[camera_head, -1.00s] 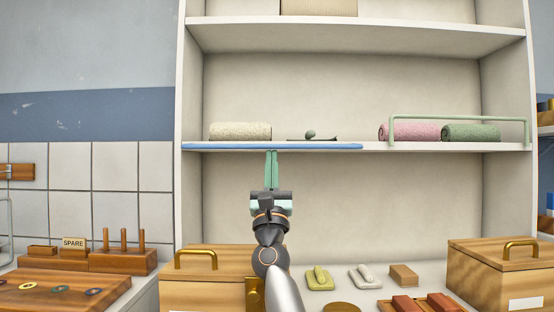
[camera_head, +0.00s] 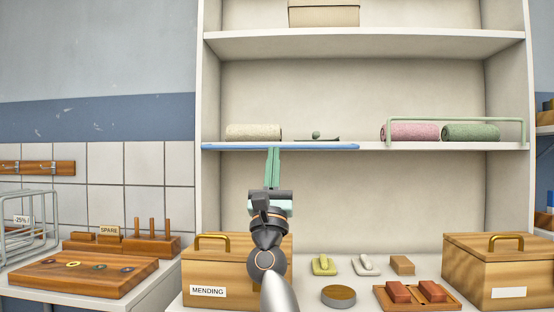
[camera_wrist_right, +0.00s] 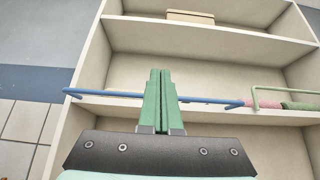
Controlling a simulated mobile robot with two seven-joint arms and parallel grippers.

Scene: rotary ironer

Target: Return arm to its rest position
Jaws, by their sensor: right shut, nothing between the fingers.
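My right gripper (camera_head: 273,168) is in the middle of the head view, pointing up, with its green fingers together and nothing between them. Its fingertips are just below or in front of the blue-edged part (camera_head: 280,147) of the middle shelf; I cannot tell whether they touch it. In the right wrist view the closed green fingers (camera_wrist_right: 160,100) stand in front of the blue strip (camera_wrist_right: 120,93). My left gripper is not in view.
Below stand the MENDING box (camera_head: 208,270), another wooden box (camera_head: 498,270) and a brick tray (camera_head: 450,301). A wire basket (camera_head: 28,222) stands left.

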